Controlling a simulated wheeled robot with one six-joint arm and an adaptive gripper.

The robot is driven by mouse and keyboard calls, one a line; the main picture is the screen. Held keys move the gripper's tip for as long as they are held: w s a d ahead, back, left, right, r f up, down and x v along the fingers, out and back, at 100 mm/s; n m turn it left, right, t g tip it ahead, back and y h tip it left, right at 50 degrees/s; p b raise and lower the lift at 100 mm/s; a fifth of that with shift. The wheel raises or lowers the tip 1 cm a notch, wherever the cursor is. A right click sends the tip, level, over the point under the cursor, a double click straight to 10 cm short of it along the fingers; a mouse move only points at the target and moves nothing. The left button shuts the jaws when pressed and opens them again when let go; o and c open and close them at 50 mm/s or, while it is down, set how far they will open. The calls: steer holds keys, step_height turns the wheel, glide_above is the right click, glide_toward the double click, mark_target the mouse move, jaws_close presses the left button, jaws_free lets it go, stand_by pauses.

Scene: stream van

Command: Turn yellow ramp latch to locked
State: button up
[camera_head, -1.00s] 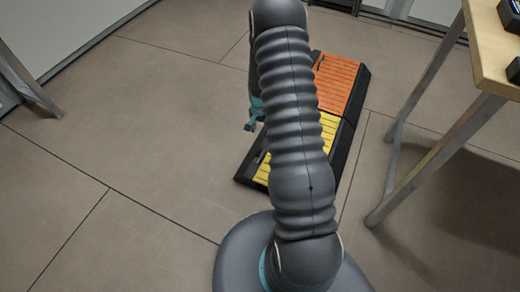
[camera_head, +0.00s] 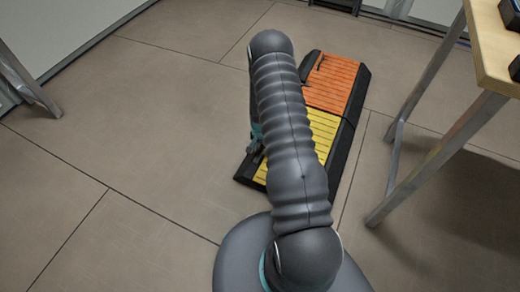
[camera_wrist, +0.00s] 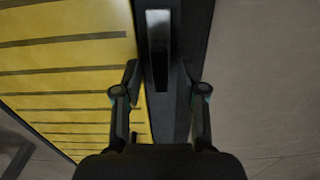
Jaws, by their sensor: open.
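The yellow ramp (camera_head: 318,135) lies on the floor, partly hidden behind my arm; its ribbed surface (camera_wrist: 70,55) fills the left of the wrist view. A narrow latch lever (camera_wrist: 158,40) with a pale, shiny top sits on the ramp's black edge strip (camera_wrist: 195,35), pointing along it. My gripper (camera_wrist: 159,76) is open, with one finger on each side of the strip, in line with the lever. Contact with the lever cannot be told. In the head view my gripper (camera_head: 254,148) is at the yellow ramp's left edge, mostly hidden by my arm.
An orange ramp (camera_head: 335,85) with a small dark lever (camera_head: 320,60) adjoins the yellow one at its far end. A wooden-topped table (camera_head: 490,50) with metal legs stands at the right.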

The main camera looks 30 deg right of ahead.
steer(key=shift+f, duration=0.15)
jaws_close()
stand_by(0.4)
steer(key=n+b, duration=0.3)
steer(key=n, duration=0.1)
steer(key=shift+d+f, duration=0.1)
steer(key=shift+f, duration=0.05)
steer(key=n+b, duration=0.2)
steer(key=n, duration=0.3)
steer(key=shift+s+d+b, duration=0.1)
steer(key=shift+d+b, duration=0.05)
steer(key=shift+b, duration=0.2)
steer(key=n+b, duration=0.1)
steer(key=n, duration=0.4)
steer(key=shift+d+b, duration=0.1)
steer(key=shift+b, duration=0.25)
steer(key=shift+d+n+b, duration=0.1)
steer(key=shift+n+b, duration=0.45)
steer(key=shift+n, duration=1.45)
